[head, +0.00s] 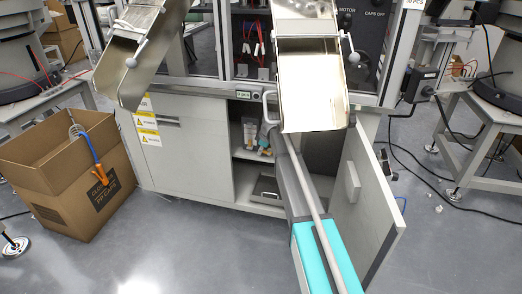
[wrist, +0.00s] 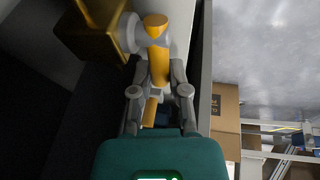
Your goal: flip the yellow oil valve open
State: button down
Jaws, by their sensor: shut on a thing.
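The yellow oil valve (wrist: 158,62) shows in the wrist view as a yellow handle on a grey round fitting, with a brassy block at upper left. My gripper (wrist: 158,76) has its fingers on either side of the yellow handle and is shut on it. A further yellow piece shows lower down between the fingers. In the head view my arm reaches into the open cabinet (head: 190,165), and the valve and my gripper are hidden there.
The cabinet door (head: 365,205) stands open right of my arm. A metal chute (head: 312,90) hangs over the arm, and a second chute (head: 130,60) is at left. A cardboard box (head: 75,190) stands on the floor at left. Cables lie at right.

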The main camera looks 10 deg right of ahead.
jog(key=shift+f+g+h, duration=0.2)
jog(key=shift+g+h, duration=0.1)
jog(key=shift+h, duration=0.3)
jog(key=shift+f+h, duration=0.2)
jog(key=shift+h, duration=0.3)
jog(key=shift+d, duration=0.1)
jog(key=c, duration=0.6)
grip_release()
jog(key=shift+r+y, duration=0.15)
jog(key=shift+y, duration=0.35)
